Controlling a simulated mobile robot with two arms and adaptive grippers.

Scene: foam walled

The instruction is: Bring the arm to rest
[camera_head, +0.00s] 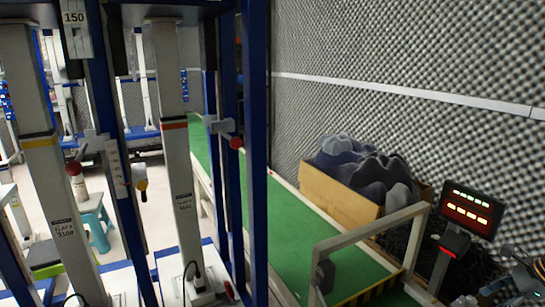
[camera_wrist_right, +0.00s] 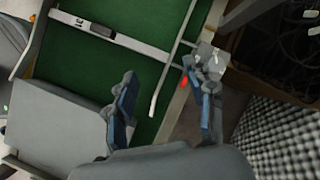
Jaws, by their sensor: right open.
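My right gripper (camera_wrist_right: 168,92) shows in the right wrist view with its two blue-padded fingers spread wide. It is open and nothing sits between the fingers. Behind the gap lie a green surface and a thin pale bar. The right finger overlaps a small pale bracket in the picture; I cannot tell whether they touch. In the head view a grey jointed part, possibly my right arm, enters at the lower right corner, mostly cut off. My left gripper is not in view.
A cardboard box (camera_head: 340,197) of grey foam pieces stands against the foam wall (camera_head: 400,50). A pale rail (camera_head: 375,228) and a lit red display (camera_head: 470,209) are at the right. Blue and white frames (camera_head: 178,150) fill the left. The green floor strip (camera_head: 290,235) looks mostly clear.

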